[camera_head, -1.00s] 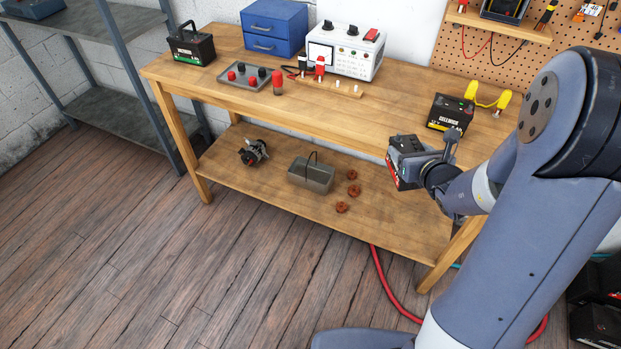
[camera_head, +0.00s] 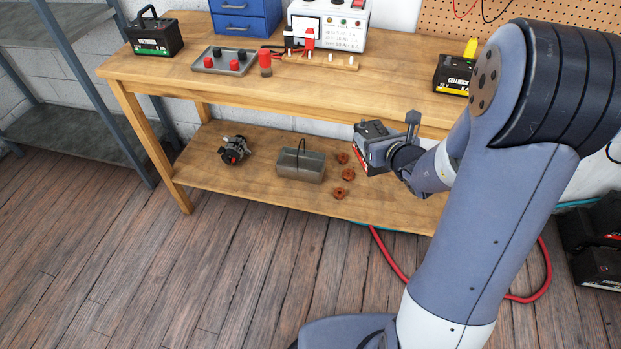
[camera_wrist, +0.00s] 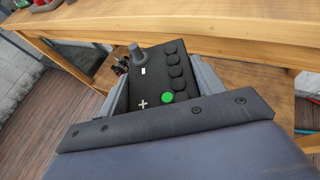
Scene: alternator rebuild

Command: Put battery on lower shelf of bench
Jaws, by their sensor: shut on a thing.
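My gripper (camera_head: 388,150) is shut on a dark battery with a red label (camera_head: 361,158), held in front of the bench between tabletop and lower shelf height. In the wrist view the battery (camera_wrist: 150,80) shows its black top with several round caps, one green, a grey terminal post and a plus mark, between my gripper's fingers (camera_wrist: 155,85). The wooden bench's lower shelf (camera_head: 260,193) lies below and behind the battery. Whether the battery is over the shelf's edge is hard to tell. Its underside is partly hidden.
The lower shelf holds an alternator (camera_head: 234,150), a grey tote (camera_head: 301,166) and several copper-coloured rings (camera_head: 340,193). The tabletop has another battery (camera_head: 155,35), a yellow-labelled battery (camera_head: 453,75) and a tester (camera_head: 330,25). A red hose (camera_head: 388,262) lies on the floor. The shelf's right part looks clear.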

